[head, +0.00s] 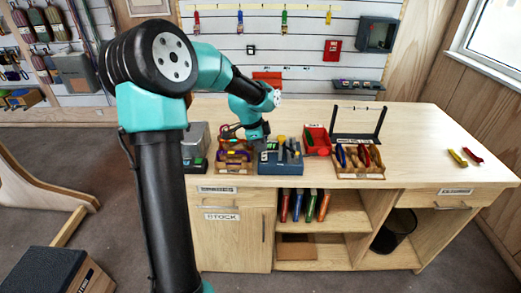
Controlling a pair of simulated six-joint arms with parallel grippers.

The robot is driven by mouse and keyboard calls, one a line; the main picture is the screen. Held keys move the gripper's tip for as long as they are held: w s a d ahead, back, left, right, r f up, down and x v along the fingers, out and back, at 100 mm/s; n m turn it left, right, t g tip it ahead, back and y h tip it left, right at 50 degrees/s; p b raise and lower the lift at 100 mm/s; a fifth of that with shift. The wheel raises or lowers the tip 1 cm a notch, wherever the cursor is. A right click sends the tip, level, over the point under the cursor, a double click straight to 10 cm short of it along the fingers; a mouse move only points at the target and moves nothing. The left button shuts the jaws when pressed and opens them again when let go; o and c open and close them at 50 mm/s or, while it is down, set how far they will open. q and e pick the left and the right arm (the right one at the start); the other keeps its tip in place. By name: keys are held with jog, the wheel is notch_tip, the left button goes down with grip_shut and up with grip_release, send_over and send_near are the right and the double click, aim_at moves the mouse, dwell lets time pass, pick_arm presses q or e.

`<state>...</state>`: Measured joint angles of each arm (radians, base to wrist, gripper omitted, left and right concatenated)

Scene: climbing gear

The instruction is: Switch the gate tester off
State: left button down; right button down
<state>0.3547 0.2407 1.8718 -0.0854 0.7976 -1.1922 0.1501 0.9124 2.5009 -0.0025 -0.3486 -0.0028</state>
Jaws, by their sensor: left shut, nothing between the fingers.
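A blue-grey box (281,168) with several upright parts on top stands at the front of the workbench; it looks like the gate tester, but no label is readable. Its switch is too small to make out. My left gripper (263,146) points down at the box's back left corner, shut and empty. It hides part of that corner, and I cannot tell whether it touches the box. My right gripper is not in view.
Left of the box is a wooden tray (235,168) with purple and yellow gear, then a grey case (195,137). To the right are a red bin (318,150), a wooden rack (360,176) of colored carabiners and a black frame (382,124). The bench's right side is mostly clear.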

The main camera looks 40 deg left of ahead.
pick_arm(q)
jog(key=s+r, duration=0.4)
jog(key=r, duration=0.6)
jog(key=shift+s+r, duration=0.15)
jog(key=shift+r, duration=0.25)
jog(key=shift+f, duration=0.1)
